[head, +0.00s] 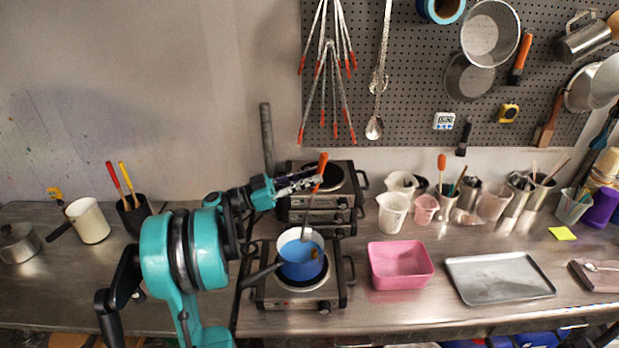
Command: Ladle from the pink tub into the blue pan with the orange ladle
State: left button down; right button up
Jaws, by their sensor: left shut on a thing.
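My left gripper (316,182) is shut on the orange ladle (322,162), around its handle. The ladle stands nearly upright, orange end up, and its thin shaft runs down to the blue pan (300,270). Its lower end shows at or inside the pan's opening; whether it touches the pan I cannot tell. The blue pan sits on the front hot plate, its dark handle pointing to the lower left. The pink tub (402,283) is on the bench to the right of that hot plate, apart from the ladle, and looks empty from here. My right gripper is out of view.
A second hot plate (345,202) stands behind the pan. A metal tray (499,276) lies right of the tub. Cups and tool holders line the back, including a white jug (393,212). A cream pot (88,221) and dark utensil cup (132,212) stand at left.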

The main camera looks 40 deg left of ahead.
pick_arm(q)
jog(key=shift+r, duration=0.15)
notch_tip(320, 180, up, 5)
jog(key=p, duration=0.3)
dwell(0.5)
